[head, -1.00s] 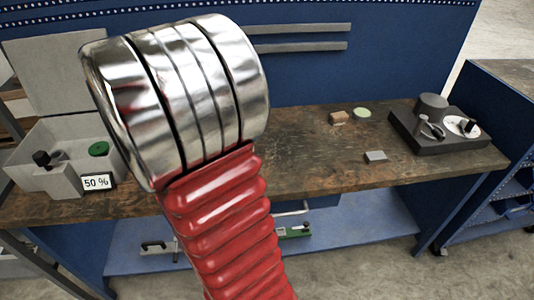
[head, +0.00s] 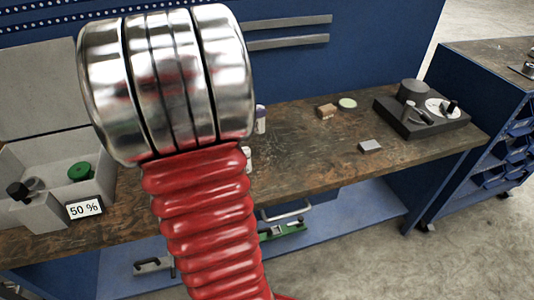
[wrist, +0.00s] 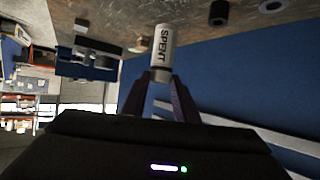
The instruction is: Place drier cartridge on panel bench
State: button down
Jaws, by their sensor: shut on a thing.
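A white cylindrical drier cartridge (wrist: 161,50) marked "SPENT" is between the fingers of my gripper (wrist: 160,82) in the wrist view. My gripper is shut on its lower part in that picture. A worn brown bench top (head: 310,160) with a blue back panel (head: 370,60) runs across the head view. The bench top also shows along the top of the wrist view (wrist: 190,28). My arm hides my gripper in the head view. I cannot tell whether the cartridge touches the bench.
A grey box (head: 40,160) with a "50 %" display (head: 84,209) and green cap (head: 79,172) stands at left. A dark tray of parts (head: 421,121) sits at right. Small blocks (head: 370,146) (head: 327,111) lie between. The mid-right top is mostly clear. Another blue bench (head: 470,110) stands beyond.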

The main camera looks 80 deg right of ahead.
jog(key=shift+s, duration=0.25)
notch_tip(320, 180, down, 6)
dwell(0.4)
jog(key=shift+s+d+f, duration=0.1)
jog(key=shift+f, duration=1.9)
jog(key=shift+f, duration=0.1)
jog(key=c, duration=1.4)
grip_release()
